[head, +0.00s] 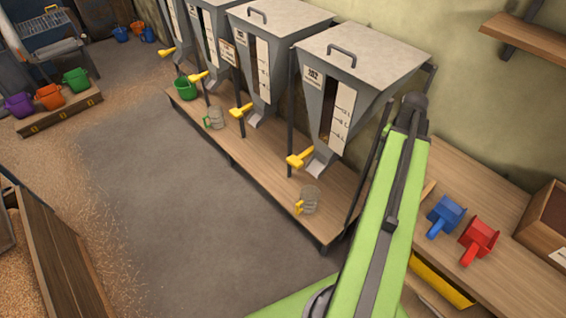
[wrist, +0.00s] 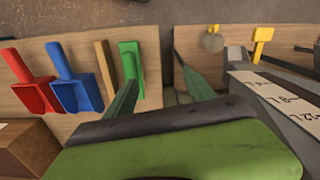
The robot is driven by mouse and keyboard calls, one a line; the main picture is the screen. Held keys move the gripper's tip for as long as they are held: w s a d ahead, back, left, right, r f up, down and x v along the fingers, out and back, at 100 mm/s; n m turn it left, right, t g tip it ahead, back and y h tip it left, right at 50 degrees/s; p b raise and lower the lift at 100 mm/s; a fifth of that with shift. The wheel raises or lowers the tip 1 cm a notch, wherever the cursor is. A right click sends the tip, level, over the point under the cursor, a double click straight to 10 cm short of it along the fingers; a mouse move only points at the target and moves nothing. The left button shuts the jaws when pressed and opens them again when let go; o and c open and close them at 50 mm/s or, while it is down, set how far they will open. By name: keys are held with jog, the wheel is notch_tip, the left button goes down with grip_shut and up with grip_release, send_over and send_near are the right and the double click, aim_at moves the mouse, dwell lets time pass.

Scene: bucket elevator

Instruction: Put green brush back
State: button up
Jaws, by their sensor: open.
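A green brush-like tool (wrist: 131,62) lies on the wooden bench (wrist: 150,45), upright in the wrist view, next to a tan wooden strip (wrist: 105,68). The lower part of the green tool is partly hidden by one finger of my gripper (wrist: 157,72). My gripper is open, with its dark green fingers spread apart and nothing visible between them. The left finger overlaps the green tool in the picture; I cannot tell whether they touch. In the head view my green arm covers this end of the bench (head: 465,170), and the green tool is not visible there.
A blue scoop (head: 445,216) and red scoop (head: 479,240) lie on the bench beside a wooden box (head: 545,225). Open floor (head: 170,190) lies left.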

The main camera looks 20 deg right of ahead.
jog(key=w+a+n, duration=0.4)
jog(key=w+a, duration=0.3)
jog(key=a, duration=0.5)
jog(key=w+a+n, duration=0.3)
jog(key=w+a, duration=0.4)
jog(key=a, duration=0.5)
jog(key=w+a+n, duration=0.2)
jog(key=a+n, duration=0.3)
jog(key=a, duration=1.5)
jog(key=shift+a+n, duration=0.3)
